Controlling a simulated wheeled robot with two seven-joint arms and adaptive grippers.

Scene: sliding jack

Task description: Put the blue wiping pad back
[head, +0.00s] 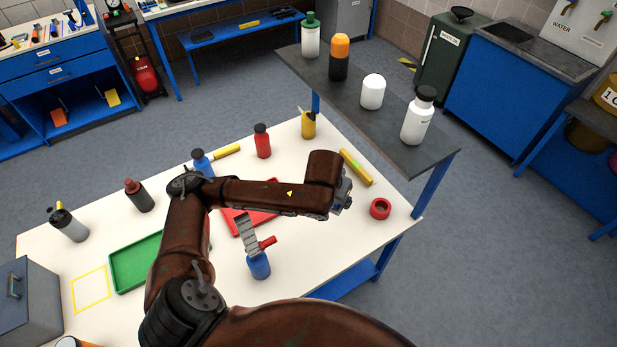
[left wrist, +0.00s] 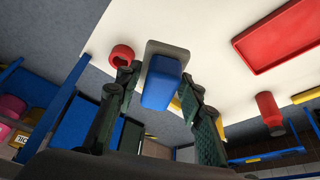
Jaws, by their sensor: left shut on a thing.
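The blue wiping pad (left wrist: 160,85), with a grey backing plate, sits between the fingers of my left gripper (left wrist: 158,80) in the left wrist view. The gripper is shut on it. In the head view my left gripper (head: 343,197) is mostly hidden behind the arm's end, over the right part of the white table (head: 330,240), left of a red tape roll (head: 380,208). I cannot tell whether the pad touches the table. A yellow outlined square (head: 90,290) on the table's left part is empty. My right gripper is not in view.
A green tray (head: 135,265), a partly hidden red tray (head: 240,222) and a blue bottle (head: 259,265) are near my arm. Several bottles stand along the far side. A grey toolbox (head: 30,300) is at the left. A raised grey shelf (head: 350,100) with bottles stands behind.

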